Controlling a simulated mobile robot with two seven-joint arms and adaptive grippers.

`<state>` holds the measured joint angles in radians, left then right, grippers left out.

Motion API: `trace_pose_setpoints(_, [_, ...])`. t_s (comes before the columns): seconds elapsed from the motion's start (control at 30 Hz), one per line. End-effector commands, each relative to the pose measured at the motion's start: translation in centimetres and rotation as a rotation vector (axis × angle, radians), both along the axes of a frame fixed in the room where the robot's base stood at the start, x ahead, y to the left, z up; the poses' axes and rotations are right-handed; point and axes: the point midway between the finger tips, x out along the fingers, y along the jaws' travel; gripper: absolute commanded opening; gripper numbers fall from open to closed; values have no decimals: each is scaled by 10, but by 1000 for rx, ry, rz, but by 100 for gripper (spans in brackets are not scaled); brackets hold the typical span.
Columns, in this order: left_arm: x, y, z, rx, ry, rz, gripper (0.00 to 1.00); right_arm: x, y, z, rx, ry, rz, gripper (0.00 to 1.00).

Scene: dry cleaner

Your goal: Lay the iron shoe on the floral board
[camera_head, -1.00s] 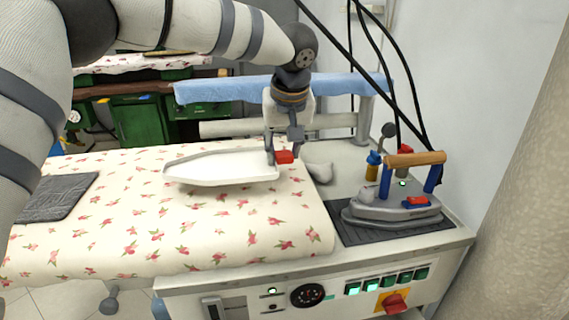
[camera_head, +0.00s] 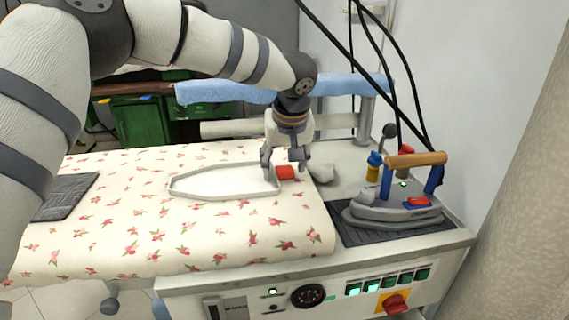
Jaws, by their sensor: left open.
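The iron shoe (camera_head: 222,182) is a pale, shallow, boat-shaped tray with a raised rim and a red tab (camera_head: 285,173) at its right end. It lies flat on the floral board (camera_head: 150,235), a cream padded surface with pink-red flowers. My left gripper (camera_head: 284,168) points down at the shoe's right end, its fingers open on either side near the red tab. I cannot tell whether a finger touches the shoe. My right gripper is not in view.
A steam iron (camera_head: 395,205) with a wooden handle rests on a dark mat (camera_head: 350,236) to the right. A blue padded rail (camera_head: 225,92) runs behind. Black cables hang above the iron.

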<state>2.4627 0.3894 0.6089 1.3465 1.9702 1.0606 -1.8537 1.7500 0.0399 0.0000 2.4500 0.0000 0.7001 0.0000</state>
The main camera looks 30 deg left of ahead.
Motion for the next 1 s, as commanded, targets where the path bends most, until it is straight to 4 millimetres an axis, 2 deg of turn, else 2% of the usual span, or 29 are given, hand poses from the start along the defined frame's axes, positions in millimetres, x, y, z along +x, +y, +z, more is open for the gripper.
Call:
trace_pose_setpoints(0.07, [-1,-2,10,0,-4,-1,53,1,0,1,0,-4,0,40])
trace_pose_setpoints(0.3, [-21,-17,71,-1,-9,-1,53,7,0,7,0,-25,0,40])
trace_pose_setpoints(0.5, [-33,-26,106,1,-5,0,53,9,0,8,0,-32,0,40])
trace_pose_setpoints(0.63, [-36,-28,113,1,-1,0,53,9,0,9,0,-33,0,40])
trace_pose_setpoints(1.0, [-37,-28,113,0,0,0,53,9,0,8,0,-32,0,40])
